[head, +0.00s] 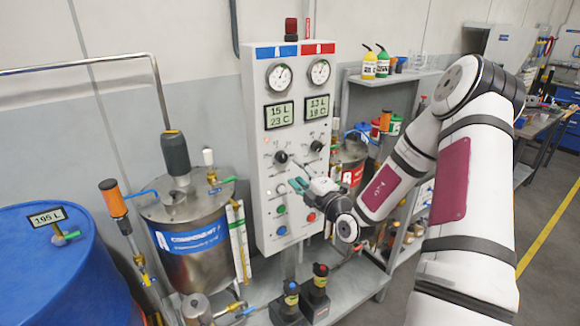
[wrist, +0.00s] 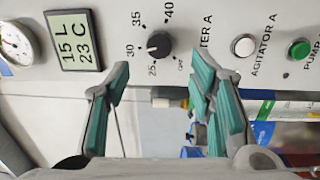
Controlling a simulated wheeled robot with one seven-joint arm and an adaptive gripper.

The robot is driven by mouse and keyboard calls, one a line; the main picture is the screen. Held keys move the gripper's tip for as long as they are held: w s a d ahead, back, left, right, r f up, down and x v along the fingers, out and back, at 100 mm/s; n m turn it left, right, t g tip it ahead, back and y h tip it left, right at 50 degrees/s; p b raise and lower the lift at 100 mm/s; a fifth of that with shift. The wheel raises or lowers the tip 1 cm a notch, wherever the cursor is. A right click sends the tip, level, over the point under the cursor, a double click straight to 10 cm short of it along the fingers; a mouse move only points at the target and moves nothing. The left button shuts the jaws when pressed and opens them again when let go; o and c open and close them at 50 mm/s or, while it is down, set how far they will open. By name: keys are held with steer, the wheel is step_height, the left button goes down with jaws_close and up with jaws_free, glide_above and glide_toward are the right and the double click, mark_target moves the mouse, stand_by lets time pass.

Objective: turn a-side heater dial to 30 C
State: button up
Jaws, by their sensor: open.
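The A-side heater dial (head: 281,156) is a black round knob on the grey control panel, under the A display. In the wrist view the dial (wrist: 158,45) has marks 25, 30, 35, 40 and OFF around it. Its pale pointer line appears near the 25 to 30 side; I cannot tell the exact setting. The A display (wrist: 74,41) reads 15 L, 23 C. My gripper (wrist: 160,82) is open, with teal fingers apart and nothing between them. The dial lies beyond the fingertips, roughly centred between them, apparently untouched. In the head view my gripper (head: 298,185) is just below right of the dial.
The B-side dial (head: 316,146) is close to the right. The white agitator A button (wrist: 243,45) and green pump A button (wrist: 299,49) sit along the same panel. A steel tank (head: 190,235) stands left of the panel, and a shelf (head: 395,78) stands right.

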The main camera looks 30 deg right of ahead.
steer(key=shift+s+f, duration=0.15)
steer(key=shift+s, duration=2.15)
